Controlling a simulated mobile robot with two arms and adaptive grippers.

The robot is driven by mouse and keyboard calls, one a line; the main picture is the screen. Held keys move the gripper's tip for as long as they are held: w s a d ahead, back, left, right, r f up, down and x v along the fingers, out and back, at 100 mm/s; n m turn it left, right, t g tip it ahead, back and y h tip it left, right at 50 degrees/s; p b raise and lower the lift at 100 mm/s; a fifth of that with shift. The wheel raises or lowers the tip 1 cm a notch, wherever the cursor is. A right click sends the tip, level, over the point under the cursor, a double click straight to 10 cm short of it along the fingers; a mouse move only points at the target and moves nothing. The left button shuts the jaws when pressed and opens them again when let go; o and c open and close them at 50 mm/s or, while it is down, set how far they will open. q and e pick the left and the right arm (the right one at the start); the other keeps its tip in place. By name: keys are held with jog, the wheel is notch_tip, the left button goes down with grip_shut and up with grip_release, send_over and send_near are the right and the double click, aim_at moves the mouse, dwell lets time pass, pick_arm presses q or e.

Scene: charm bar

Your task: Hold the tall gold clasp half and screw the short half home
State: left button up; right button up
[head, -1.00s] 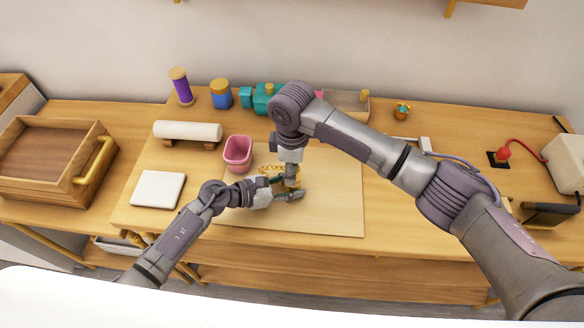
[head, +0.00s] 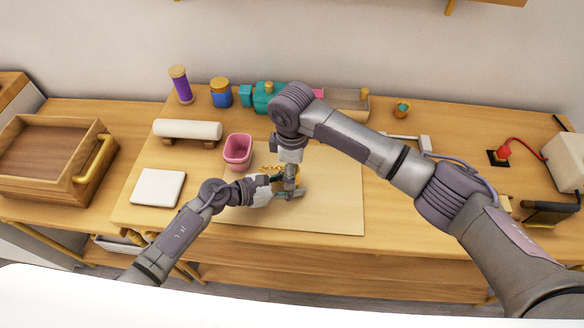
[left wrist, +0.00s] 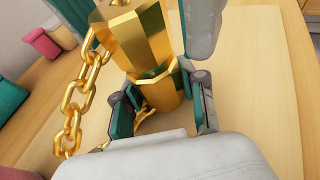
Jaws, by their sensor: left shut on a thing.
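My left gripper (head: 277,186) is low over the mat. In the left wrist view its fingers (left wrist: 160,107) are shut around the lower part of an upright gold faceted clasp piece (left wrist: 158,94), the tall half. A larger gold faceted part (left wrist: 135,38) stands directly above it with a V-shaped edge between them; I cannot tell how far they are joined. A gold chain (left wrist: 73,120) hangs at the left. My right gripper (head: 292,188) points down over the left one. One grey finger of it shows beside the upper gold part in the left wrist view; its grip is unclear.
A pale mat (head: 335,215) lies under the grippers with free room to the right. A pink cup (head: 237,152), a white roll (head: 188,130) and a white pad (head: 158,188) are to the left. Spools and a teal device (head: 266,97) stand behind.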

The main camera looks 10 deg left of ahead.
dwell(0.3)
jog(key=shift+r, duration=3.5)
pick_arm(q)
jog(key=o, duration=1.2)
jog(key=shift+o, duration=0.2)
jog(key=v, duration=1.2)
jog(key=shift+a, duration=0.1)
